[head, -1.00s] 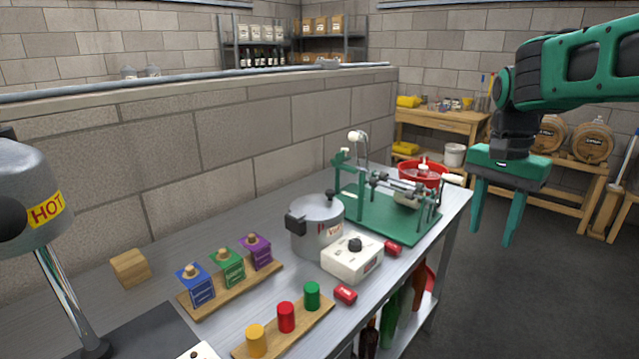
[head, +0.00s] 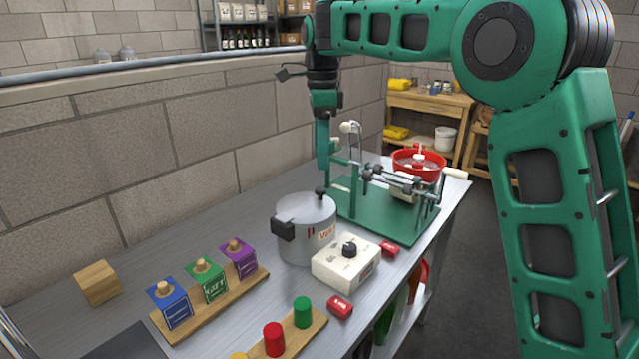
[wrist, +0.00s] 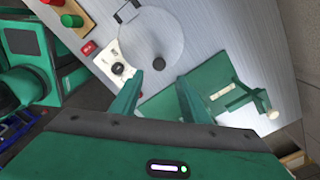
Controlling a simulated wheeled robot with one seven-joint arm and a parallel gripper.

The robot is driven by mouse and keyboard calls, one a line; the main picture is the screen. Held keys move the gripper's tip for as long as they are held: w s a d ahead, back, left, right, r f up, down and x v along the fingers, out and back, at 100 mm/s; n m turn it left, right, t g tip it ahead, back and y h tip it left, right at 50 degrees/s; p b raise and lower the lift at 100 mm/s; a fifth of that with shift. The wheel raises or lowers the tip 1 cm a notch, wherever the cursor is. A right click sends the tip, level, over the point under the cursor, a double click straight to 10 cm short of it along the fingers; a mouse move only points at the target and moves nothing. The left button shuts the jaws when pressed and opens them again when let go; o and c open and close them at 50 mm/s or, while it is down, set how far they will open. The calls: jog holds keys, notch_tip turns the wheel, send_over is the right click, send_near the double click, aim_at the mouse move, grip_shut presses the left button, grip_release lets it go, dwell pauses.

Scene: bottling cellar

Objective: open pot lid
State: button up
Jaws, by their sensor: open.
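The grey metal pot (head: 306,240) stands on the bench with its lid (head: 300,207) on top. A black knob (head: 320,192) sits on the lid, and a black handle sticks out from the pot's side. My gripper (head: 322,166) points down above the pot, with a small gap over the knob in the head view. In the wrist view my gripper (wrist: 161,77) is open and empty. The knob (wrist: 158,64) shows just beyond the gap between the two fingertips, over the round lid (wrist: 148,35).
A white box with a black dial (head: 347,262) stands close in front of the pot. A green-based bottling device (head: 388,215) is behind it to the right. Colored blocks on a wooden strip (head: 215,305) and red and green cylinders stand nearer.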

aim_at(321, 189)
notch_tip(321, 189, down, 8)
jog(key=shift+a+f, duration=0.1)
jog(key=shift+f, duration=0.05)
jog(key=shift+c, duration=0.4)
grip_shut()
